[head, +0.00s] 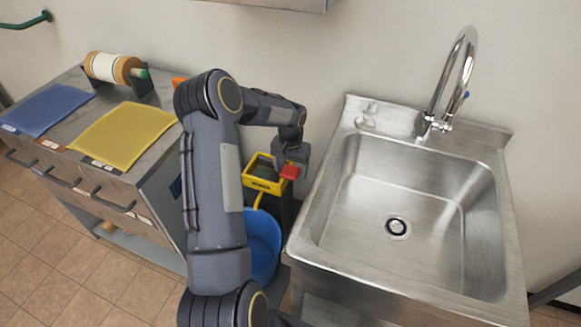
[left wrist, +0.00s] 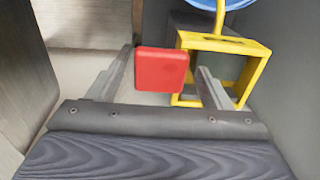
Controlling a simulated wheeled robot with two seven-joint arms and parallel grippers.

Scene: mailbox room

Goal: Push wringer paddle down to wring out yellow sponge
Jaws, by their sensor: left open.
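The wringer is a yellow open frame (head: 264,185) at the blue bucket (head: 263,246), between the cabinet and the sink. A red paddle pad (head: 289,172) shows at its right side. My left gripper (head: 291,158) is over the pad. In the left wrist view, my open left gripper (left wrist: 165,62) has the red pad (left wrist: 162,70) between its fingers, with gaps on both sides. The yellow frame (left wrist: 247,47) is partly behind the right finger. I cannot make out a yellow sponge; the frame's inside is dark and partly hidden. My right gripper is not in view.
A steel sink (head: 440,262) with a tall faucet (head: 452,80) stands close on the right. On the left, a cabinet (head: 165,195) carries a blue cloth (head: 48,108), a yellow cloth (head: 122,134) and a roll holder (head: 113,68). The gap between cabinet and sink is narrow.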

